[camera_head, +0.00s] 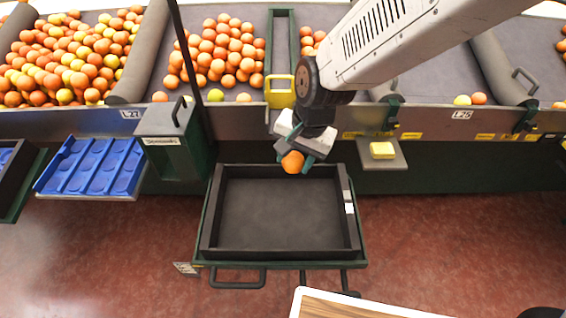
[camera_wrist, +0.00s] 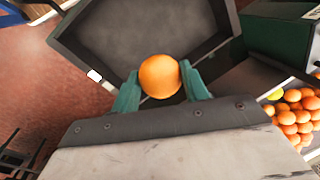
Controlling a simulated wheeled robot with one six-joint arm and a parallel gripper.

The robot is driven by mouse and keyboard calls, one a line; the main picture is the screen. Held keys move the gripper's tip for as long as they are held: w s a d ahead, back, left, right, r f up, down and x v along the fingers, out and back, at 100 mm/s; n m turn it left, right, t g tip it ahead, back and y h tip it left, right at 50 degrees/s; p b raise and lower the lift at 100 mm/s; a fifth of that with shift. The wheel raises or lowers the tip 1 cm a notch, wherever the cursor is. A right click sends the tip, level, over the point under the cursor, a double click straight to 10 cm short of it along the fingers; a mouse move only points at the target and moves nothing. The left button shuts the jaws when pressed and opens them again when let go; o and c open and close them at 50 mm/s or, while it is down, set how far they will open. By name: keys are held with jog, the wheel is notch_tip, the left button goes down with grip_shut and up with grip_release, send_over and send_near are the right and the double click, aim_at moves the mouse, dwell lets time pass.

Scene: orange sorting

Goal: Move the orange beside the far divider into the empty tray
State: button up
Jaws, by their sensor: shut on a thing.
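My gripper (camera_head: 298,162) is shut on an orange (camera_head: 292,162) and holds it over the back edge of the empty tray (camera_head: 355,235). In the wrist view the orange (camera_wrist: 160,76) sits between the two green fingers of my gripper (camera_wrist: 162,88), with the bare tray floor (camera_wrist: 140,30) beyond it. The tray is dark, rectangular and has nothing in it. A green divider (camera_head: 281,60) with a yellow end stands on the sorting table behind my gripper, partly beside my arm.
Many oranges (camera_head: 222,50) lie on the grey table left of the divider. A blue tray (camera_head: 90,165) and a green box (camera_head: 172,145) stand left of the empty tray. A yellow block (camera_head: 382,150) rests on a small shelf at right. A wooden-topped surface (camera_head: 360,306) is in front.

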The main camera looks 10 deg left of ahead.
notch_tip(320, 180, down, 10)
jog(key=s+a, duration=0.2)
jog(key=s, duration=0.1)
jog(key=shift+r, duration=0.25)
dwell(0.4)
jog(key=shift+d+x, duration=0.2)
jog(key=shift+x, duration=1.2)
jog(key=shift+d+x, duration=0.25)
jog(key=shift+x, duration=1.1)
jog(key=shift+d+x, duration=0.2)
jog(key=shift+x, duration=1.2)
jog(key=shift+s+d+x, duration=0.1)
jog(key=shift+d+x, duration=0.1)
jog(key=shift+x, duration=0.85)
jog(key=shift+s+d+x, duration=0.1)
jog(key=shift+d+x, duration=0.15)
jog(key=shift+x, duration=0.8)
jog(key=shift+f, duration=0.1)
